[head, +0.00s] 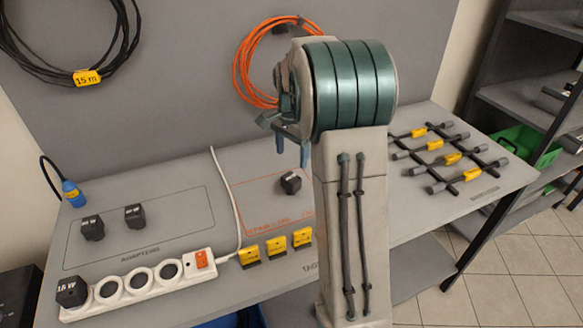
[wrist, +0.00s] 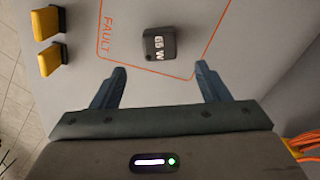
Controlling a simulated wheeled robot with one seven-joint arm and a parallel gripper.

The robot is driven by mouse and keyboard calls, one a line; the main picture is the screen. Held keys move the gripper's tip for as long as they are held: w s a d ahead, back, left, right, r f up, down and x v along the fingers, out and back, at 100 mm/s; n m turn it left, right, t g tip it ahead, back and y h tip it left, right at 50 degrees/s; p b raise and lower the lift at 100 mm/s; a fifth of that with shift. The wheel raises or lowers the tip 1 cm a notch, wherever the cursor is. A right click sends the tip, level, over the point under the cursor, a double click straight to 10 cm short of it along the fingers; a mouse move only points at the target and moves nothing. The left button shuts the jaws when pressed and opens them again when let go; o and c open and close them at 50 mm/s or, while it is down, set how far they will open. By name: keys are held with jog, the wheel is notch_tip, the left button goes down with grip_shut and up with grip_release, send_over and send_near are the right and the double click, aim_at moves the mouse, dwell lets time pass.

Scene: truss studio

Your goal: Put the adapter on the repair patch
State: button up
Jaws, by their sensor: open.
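A black adapter marked "65 W" (wrist: 159,44) lies inside an orange-outlined patch (wrist: 188,76) marked "FAULT" in the wrist view. In the head view the same adapter (head: 291,182) is on the table patch (head: 262,205), left of my arm. My gripper (wrist: 162,70) is open and empty, its two fingers apart, with the adapter just beyond and between the fingertips in the picture. In the head view my gripper (head: 292,148) hangs above the adapter, clear of it. Two other black adapters (head: 92,228) (head: 135,216) stand in a dark outline marked "ADAPTERS".
A white power strip (head: 140,282) with a black "15 W" adapter (head: 71,291) in its left end lies in front; its cable runs left of the patch. Several yellow tags (head: 276,247) sit along the front edge.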

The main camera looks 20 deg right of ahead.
jog(key=s+a+r+n+t, duration=0.1)
jog(key=s+a+r+n, duration=0.55)
jog(key=s, duration=0.45)
jog(key=s+a+f+n+t, duration=0.1)
jog(key=s+a+n, duration=0.1)
jog(key=s, duration=0.5)
jog(key=s+a+f+n+t, duration=0.1)
jog(key=s+a+f+n, duration=0.1)
jog(key=s+n, duration=0.3)
jog(key=s+a, duration=0.1)
jog(key=s, duration=0.2)
jog(key=shift+a, duration=0.15)
